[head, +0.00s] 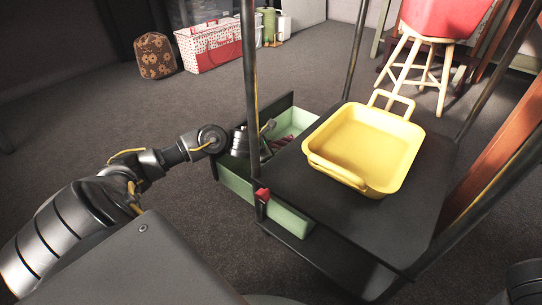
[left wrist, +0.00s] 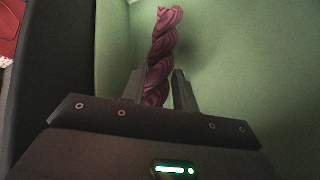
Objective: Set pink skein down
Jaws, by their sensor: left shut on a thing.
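The pink skein (left wrist: 163,50) is a twisted, dark pink hank standing up between the fingers of my left gripper (left wrist: 158,88) in the left wrist view. The fingers are shut on its lower part. In the head view my left gripper (head: 264,143) is inside the pale green drawer (head: 235,186), and a bit of the skein (head: 284,141) shows just past it. The green wall of the drawer (left wrist: 245,60) fills much of the left wrist view. I cannot tell whether the skein touches the drawer bottom. My right gripper is not in view.
The drawer sticks out from a black cart with dark upright posts. A yellow tray (head: 366,143) with handles stands on the cart's top shelf (head: 410,205). A red and white box (head: 212,47), a brown patterned basket (head: 155,55) and a wooden stool (head: 418,60) stand farther back.

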